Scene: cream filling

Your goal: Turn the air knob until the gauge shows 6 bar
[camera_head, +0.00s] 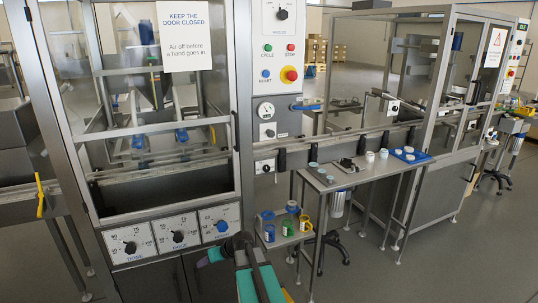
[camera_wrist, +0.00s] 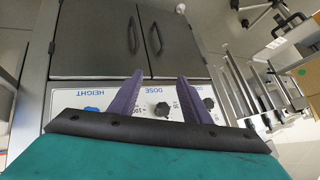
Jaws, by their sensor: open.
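A round white gauge (camera_head: 265,111) sits on the grey machine column; its reading is too small to tell. Just below it is a small dark knob (camera_head: 270,132) on a white plate, and a second dark knob (camera_head: 265,167) sits on a lower plate. I cannot read their labels, so which is the air knob is unclear. My gripper, at the bottom of the head view, is teal and dark. In the wrist view its two purple fingers (camera_wrist: 160,76) are spread apart with nothing held. They point toward the front panel with the DOSE knob (camera_wrist: 162,108); contact is not visible.
The front panel has several knobs, including a blue one (camera_head: 222,226). A glass door (camera_head: 150,100) with a warning sign is above it. A red stop button (camera_head: 289,75) is on the column. A small table (camera_head: 345,178) and a low shelf with jars stand right of the column.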

